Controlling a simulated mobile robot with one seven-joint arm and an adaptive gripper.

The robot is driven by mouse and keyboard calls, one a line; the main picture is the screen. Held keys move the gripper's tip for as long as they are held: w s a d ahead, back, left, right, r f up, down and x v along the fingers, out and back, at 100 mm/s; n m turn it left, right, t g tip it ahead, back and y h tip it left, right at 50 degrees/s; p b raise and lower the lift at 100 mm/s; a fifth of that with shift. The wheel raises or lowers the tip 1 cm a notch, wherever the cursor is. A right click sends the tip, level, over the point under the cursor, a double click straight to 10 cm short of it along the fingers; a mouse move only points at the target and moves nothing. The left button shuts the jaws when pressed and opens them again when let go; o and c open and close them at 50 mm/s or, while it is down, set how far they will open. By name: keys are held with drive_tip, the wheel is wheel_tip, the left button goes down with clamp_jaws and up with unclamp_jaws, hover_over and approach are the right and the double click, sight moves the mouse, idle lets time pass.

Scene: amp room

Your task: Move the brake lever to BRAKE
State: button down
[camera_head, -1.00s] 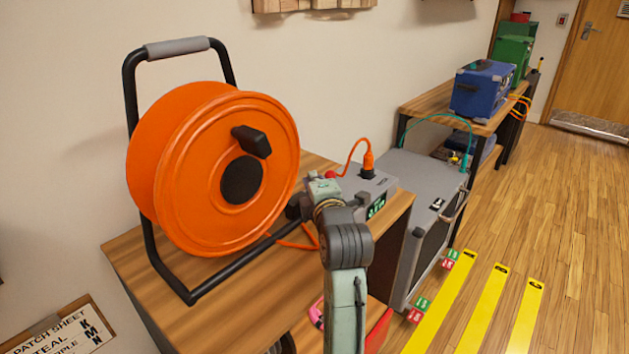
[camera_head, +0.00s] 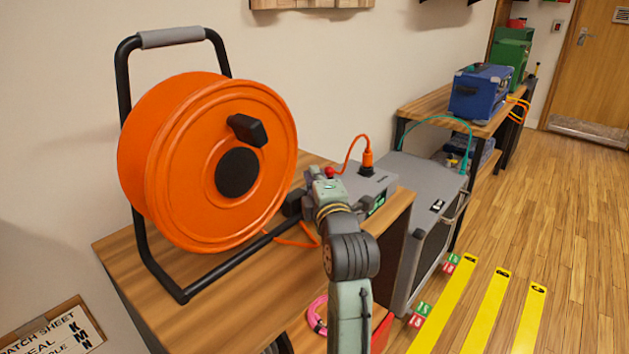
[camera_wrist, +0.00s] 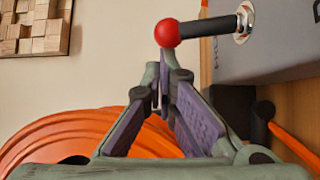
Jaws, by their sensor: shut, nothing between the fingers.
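A lever with a red ball knob (camera_wrist: 167,33) and a black shaft (camera_wrist: 207,25) sticks out sideways from a grey box in the wrist view. I take it to be the brake lever; no BRAKE marking is readable. The red knob (camera_head: 330,172) also shows small in the head view, just past my gripper (camera_head: 321,182). In the wrist view my gripper (camera_wrist: 163,62) is shut and empty. Its fingertips meet just below the knob, very close to it; I cannot tell whether they touch it.
The grey box (camera_head: 372,186) with an orange plug (camera_head: 367,162) sits on a wooden bench (camera_head: 190,318). A large orange cable reel (camera_head: 205,165) on a black frame stands at the left. A grey case (camera_head: 425,185) stands at the right. Floor with yellow strips is clear at the right.

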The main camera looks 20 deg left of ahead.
drive_tip(key=shift+d+f+b, duration=0.1)
drive_tip(key=shift+d+b, duration=0.05)
drive_tip(key=shift+b, duration=0.35)
drive_tip(key=m+t+b, duration=0.1)
drive_tip(key=b, duration=0.1)
drive_tip(key=d+m+t+y+b, duration=0.1)
drive_tip(key=b, duration=0.1)
drive_tip(key=s+d+m+t+b, duration=0.1)
drive_tip(key=b, duration=0.2)
drive_tip(key=shift+r+m+t, duration=0.3)
drive_tip(key=shift+r, duration=0.05)
drive_tip(key=shift+f, duration=0.1)
